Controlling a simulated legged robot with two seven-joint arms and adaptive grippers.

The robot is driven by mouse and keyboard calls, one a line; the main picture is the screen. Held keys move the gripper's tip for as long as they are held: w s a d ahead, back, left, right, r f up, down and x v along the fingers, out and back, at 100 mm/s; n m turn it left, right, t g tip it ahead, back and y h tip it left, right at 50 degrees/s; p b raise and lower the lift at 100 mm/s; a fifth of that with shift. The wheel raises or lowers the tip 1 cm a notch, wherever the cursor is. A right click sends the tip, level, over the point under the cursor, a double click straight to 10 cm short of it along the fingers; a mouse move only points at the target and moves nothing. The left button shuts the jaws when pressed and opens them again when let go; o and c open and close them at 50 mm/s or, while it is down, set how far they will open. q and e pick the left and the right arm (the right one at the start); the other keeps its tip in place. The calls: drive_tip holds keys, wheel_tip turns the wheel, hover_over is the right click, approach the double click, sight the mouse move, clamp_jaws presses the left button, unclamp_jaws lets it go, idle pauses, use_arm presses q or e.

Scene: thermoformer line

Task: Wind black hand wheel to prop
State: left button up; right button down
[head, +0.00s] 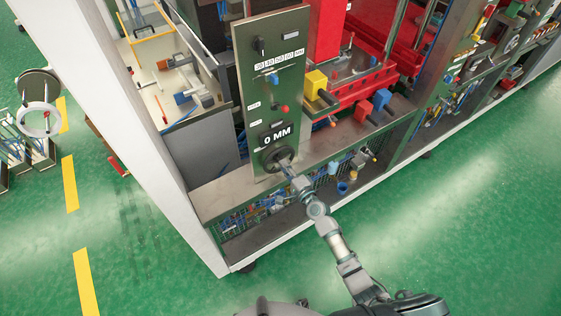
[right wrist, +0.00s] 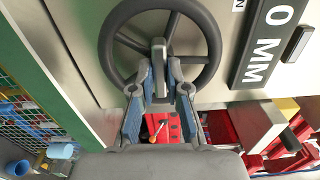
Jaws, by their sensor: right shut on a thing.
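The black hand wheel (head: 270,157) sits low on the front of a dark green upright panel (head: 257,78), under a black display (head: 277,135) reading "0 MM". In the right wrist view the wheel (right wrist: 109,42) fills the top middle, with spokes and a grey handle (right wrist: 158,52) standing out from it. My right gripper (head: 287,168) is at the wheel. In the right wrist view its two fingers (right wrist: 160,80) are closed around the grey handle. The display (right wrist: 270,45) appears sideways there. No part marked as a prop can be made out. My left gripper is not seen.
The panel carries a blue knob (head: 272,78), a red knob (head: 284,109) and a black switch (head: 259,45). A yellow block (head: 315,82) and red machinery (head: 355,85) stand to its right. A wire-fronted shelf (head: 240,220) runs below. Green floor in front is open.

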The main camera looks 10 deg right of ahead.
drive_tip(key=shift+f, duration=0.25)
drive_tip(key=m, duration=0.2)
drive_tip(key=shift+s+f+m, duration=0.1)
drive_tip(key=shift+m, duration=0.3)
drive_tip(key=m, duration=0.2)
drive_tip(key=shift+m+p, duration=0.35)
drive_tip(key=shift+m, duration=0.05)
drive_tip(key=m, duration=0.2)
drive_tip(key=shift+m+p, duration=0.3)
drive_tip(key=shift+m, duration=0.1)
